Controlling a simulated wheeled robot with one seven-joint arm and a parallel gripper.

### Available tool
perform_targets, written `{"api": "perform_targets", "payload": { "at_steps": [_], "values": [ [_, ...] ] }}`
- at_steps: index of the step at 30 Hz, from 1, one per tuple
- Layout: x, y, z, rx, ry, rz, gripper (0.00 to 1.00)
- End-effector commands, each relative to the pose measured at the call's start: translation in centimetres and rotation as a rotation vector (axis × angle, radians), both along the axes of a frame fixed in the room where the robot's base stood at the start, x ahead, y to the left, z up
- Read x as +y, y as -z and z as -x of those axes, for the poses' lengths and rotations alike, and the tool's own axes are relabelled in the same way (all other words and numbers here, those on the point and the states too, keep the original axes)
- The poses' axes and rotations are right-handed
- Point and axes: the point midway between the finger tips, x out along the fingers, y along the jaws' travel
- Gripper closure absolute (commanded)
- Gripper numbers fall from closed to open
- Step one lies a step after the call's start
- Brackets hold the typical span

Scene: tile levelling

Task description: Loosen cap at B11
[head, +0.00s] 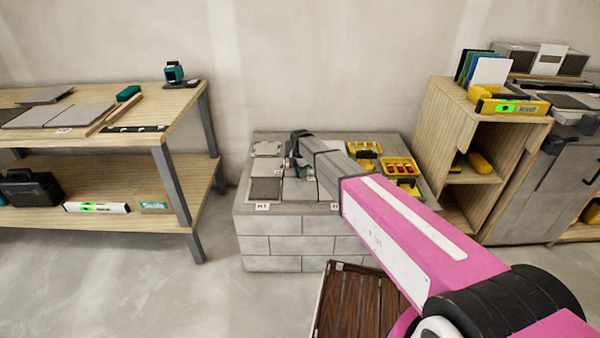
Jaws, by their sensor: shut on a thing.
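My gripper (291,171) is small in the head view and reaches down to the tiles on top of the grey block plinth (285,224). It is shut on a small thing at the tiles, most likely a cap. The fingers and my arm hide most of that thing, and I cannot read a B11 mark there. Grey tiles (266,168) lie on the plinth, and a darker, textured tile (264,189) lies at its front left. My arm covers the tiles right of the gripper.
Yellow bins (399,167) with small parts stand on the plinth's right side. A wooden shelf (180,125) stands left, a wooden cabinet (432,118) right. A dark slatted wooden thing (345,300) is in front of the plinth. The floor at left is clear.

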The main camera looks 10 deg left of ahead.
Motion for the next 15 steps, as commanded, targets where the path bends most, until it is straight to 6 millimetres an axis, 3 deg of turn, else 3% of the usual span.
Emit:
{"api": "perform_targets", "payload": {
  "at_steps": [15],
  "values": [
    [0.08, -0.09, -0.03, -0.001, -0.032, -0.002, 0.91]
  ]
}}
